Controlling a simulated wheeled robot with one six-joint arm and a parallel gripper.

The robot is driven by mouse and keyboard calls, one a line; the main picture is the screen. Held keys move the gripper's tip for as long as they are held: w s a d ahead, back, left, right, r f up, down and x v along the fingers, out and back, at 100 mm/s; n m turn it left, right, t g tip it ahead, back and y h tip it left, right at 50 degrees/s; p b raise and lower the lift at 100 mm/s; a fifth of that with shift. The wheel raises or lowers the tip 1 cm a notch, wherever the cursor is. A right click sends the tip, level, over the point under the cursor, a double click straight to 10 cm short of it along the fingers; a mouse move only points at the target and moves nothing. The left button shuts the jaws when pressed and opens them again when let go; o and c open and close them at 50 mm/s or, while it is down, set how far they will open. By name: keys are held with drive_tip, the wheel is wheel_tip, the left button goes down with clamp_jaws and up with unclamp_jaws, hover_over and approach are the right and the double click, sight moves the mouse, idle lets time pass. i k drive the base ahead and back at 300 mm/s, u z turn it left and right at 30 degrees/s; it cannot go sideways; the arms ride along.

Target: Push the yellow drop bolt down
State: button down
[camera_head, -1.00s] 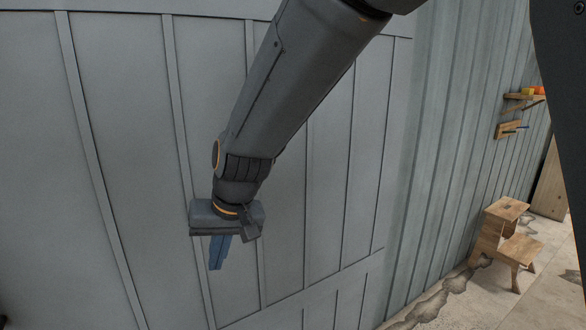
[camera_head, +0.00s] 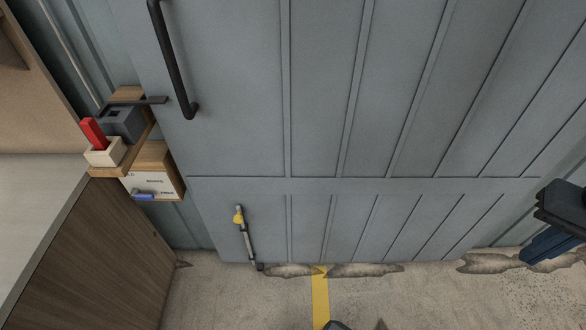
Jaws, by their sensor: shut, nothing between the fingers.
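The drop bolt (camera_head: 247,238) is a thin upright metal rod with a yellow knob (camera_head: 238,216) near its top. It is fixed low on the left part of the grey panelled door (camera_head: 325,150), and its lower end is close to the floor. My gripper (camera_head: 545,246) is at the right edge of the head view, partly cut off by the frame. Its blue fingers are shut and empty. It is well to the right of the bolt, apart from it.
A black handle (camera_head: 174,65) stands out from the door above the bolt. Left are a wooden shelf (camera_head: 127,160) with small items and a cabinet (camera_head: 100,262). A yellow stripe (camera_head: 320,295) marks the cracked concrete floor (camera_head: 230,295). The floor before the bolt looks clear.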

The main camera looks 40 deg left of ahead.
sight(238, 218)
drive_tip(key=u, duration=0.9)
drive_tip(key=k, duration=0.1)
drive_tip(key=u, duration=1.25)
